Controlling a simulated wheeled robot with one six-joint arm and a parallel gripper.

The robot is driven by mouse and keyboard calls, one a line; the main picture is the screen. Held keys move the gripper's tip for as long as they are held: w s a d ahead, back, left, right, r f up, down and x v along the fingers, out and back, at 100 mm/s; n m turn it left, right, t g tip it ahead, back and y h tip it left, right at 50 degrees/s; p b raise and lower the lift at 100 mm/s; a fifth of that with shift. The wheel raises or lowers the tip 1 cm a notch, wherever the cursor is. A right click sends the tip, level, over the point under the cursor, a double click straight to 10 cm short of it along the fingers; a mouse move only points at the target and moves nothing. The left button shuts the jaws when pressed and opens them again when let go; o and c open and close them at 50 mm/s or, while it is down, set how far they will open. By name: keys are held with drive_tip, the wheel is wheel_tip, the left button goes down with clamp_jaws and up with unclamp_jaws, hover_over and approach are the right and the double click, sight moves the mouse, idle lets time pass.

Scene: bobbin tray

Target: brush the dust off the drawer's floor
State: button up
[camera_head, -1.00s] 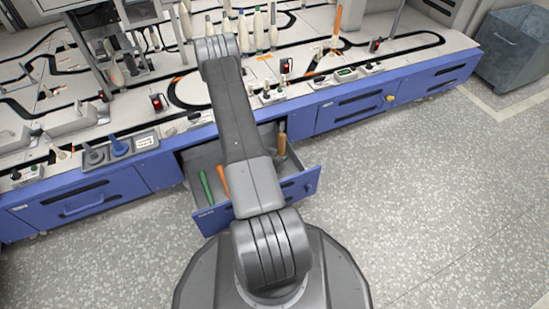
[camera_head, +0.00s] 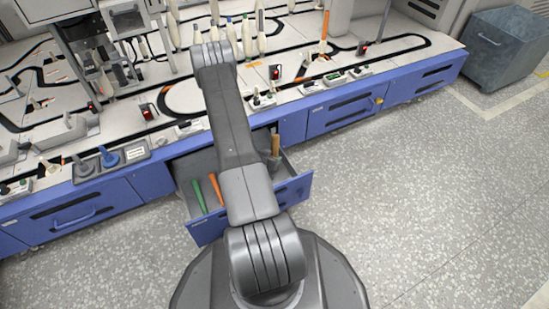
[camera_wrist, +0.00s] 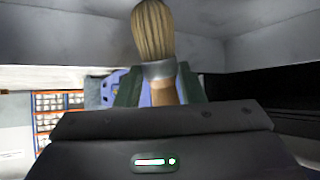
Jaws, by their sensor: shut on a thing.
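The open blue drawer (camera_head: 293,192) stands out from the bench front, with a grey floor (camera_head: 190,168). A brush with a tan handle (camera_head: 275,144) is at the drawer's right side in the head view. In the wrist view my gripper (camera_wrist: 160,90) is shut on the brush, its dark green fingers on either side of the handle. The brush's pale bristles (camera_wrist: 152,32) point away from the gripper, above a grey metal collar. In the head view my arm hides the drawer's middle and most of the gripper. I cannot tell whether the bristles touch the floor. I cannot make out dust.
A green stick-like thing (camera_head: 199,196) and an orange one (camera_head: 215,189) lie in the drawer's left part. Bobbins (camera_head: 232,36) and machine parts stand on the bench above. A grey bin (camera_head: 508,45) is at the far right. The floor at right is clear.

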sight(273, 143)
drive_tip(key=shift+s+a, duration=0.4)
drive_tip(key=shift+a, duration=0.6)
drive_tip(key=shift+s+a, duration=0.45)
drive_tip(key=shift+a, duration=0.55)
drive_tip(key=shift+s+a, duration=0.4)
drive_tip(key=shift+a, duration=0.6)
drive_tip(key=shift+w+a, duration=0.2)
drive_tip(key=shift+w, duration=0.25)
drive_tip(key=shift+w+a, duration=0.2)
drive_tip(key=shift+w, duration=0.25)
drive_tip(key=shift+w+d, duration=0.5)
drive_tip(key=shift+d, duration=0.65)
drive_tip(key=shift+w+d, duration=0.45)
drive_tip(key=shift+d, duration=0.75)
drive_tip(key=shift+w+d, duration=0.5)
drive_tip(key=shift+d, duration=0.65)
drive_tip(key=shift+r+p, duration=1.9)
drive_tip(key=shift+r, duration=1.1)
drive_tip(key=shift+r+p, duration=0.9)
drive_tip(key=shift+r, duration=0.6)
drive_tip(key=shift+r, duration=0.1)
